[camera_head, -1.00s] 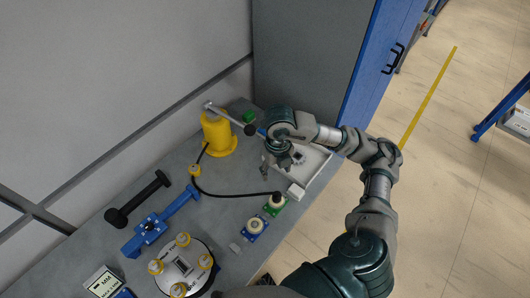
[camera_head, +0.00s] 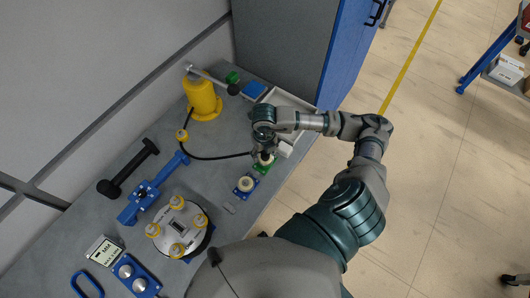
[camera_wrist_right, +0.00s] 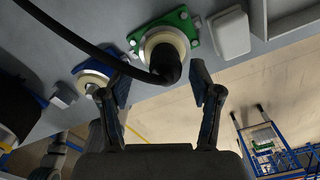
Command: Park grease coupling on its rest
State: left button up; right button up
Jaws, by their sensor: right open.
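A black hose (camera_head: 215,157) runs from the yellow grease pump (camera_head: 203,100) to a coupling. In the right wrist view the dark coupling end (camera_wrist_right: 166,65) sits at the cream ring of a green-plated mount (camera_wrist_right: 185,24). The green mount (camera_head: 262,168) is partly hidden by my right gripper in the head view. My right gripper (camera_wrist_right: 163,92) is open, its fingers on either side of the coupling, with gaps visible. A similar blue-plated mount (camera_head: 245,186) with a cream ring stands beside it and is empty. I cannot tell which mount is the rest. My left gripper is out of view.
A white tray (camera_head: 285,98) lies behind my right gripper. A round fixture with yellow knobs (camera_head: 180,229), a blue clamp (camera_head: 146,193) and a black-handled tool (camera_head: 128,171) occupy the bench's left part. The bench edge drops to open floor (camera_head: 420,220) on the right.

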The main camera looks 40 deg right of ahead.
jog(key=shift+f, duration=0.4)
jog(key=shift+d+f, duration=0.1)
jog(key=shift+f, duration=0.15)
jog(key=shift+d+f, duration=0.1)
jog(key=shift+d, duration=0.4)
jog(key=c, duration=0.7)
jog(key=shift+a, duration=0.1)
jog(key=c, duration=0.3)
jog(key=shift+a, duration=0.15)
grip_shut()
jog(key=shift+o, duration=0.7)
grip_release()
jog(key=shift+a, duration=0.1)
grip_shut()
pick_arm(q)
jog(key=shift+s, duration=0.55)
